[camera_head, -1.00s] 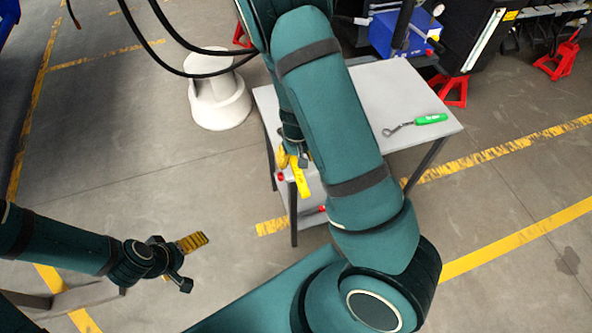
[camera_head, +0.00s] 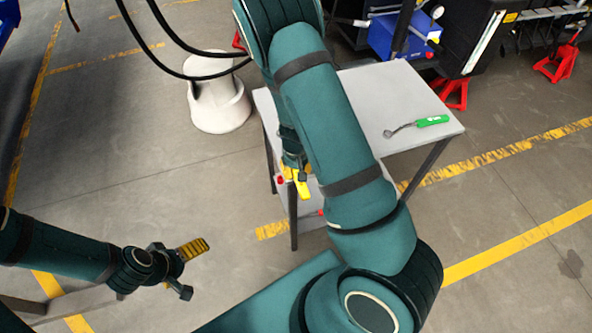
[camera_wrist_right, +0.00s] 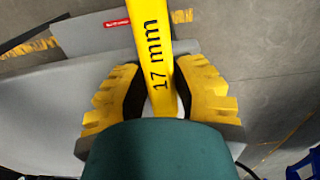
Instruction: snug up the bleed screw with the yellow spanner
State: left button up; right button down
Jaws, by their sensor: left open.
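The yellow spanner (camera_wrist_right: 150,40), marked "17 mm", runs between the yellow-padded fingers of my right gripper (camera_wrist_right: 160,90) in the right wrist view. The gripper is shut on it. In the head view the spanner (camera_head: 302,188) shows as a short yellow piece at the table's left side, and my right arm hides most of the gripper. My left gripper (camera_head: 195,268) is open and empty over the floor at the lower left. I cannot make out the bleed screw in either view.
A grey table (camera_head: 370,90) stands behind my right arm, with a green-handled ring tool (camera_head: 418,126) on its top. A white round stand (camera_head: 218,105) is to its left. A blue unit (camera_head: 400,38) and red jack stands (camera_head: 453,92) are behind. The left floor is open.

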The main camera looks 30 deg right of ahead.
dwell(0.4)
notch_tip(320, 180, up, 9)
jog(key=p, duration=0.3)
jog(key=shift+r, duration=0.5)
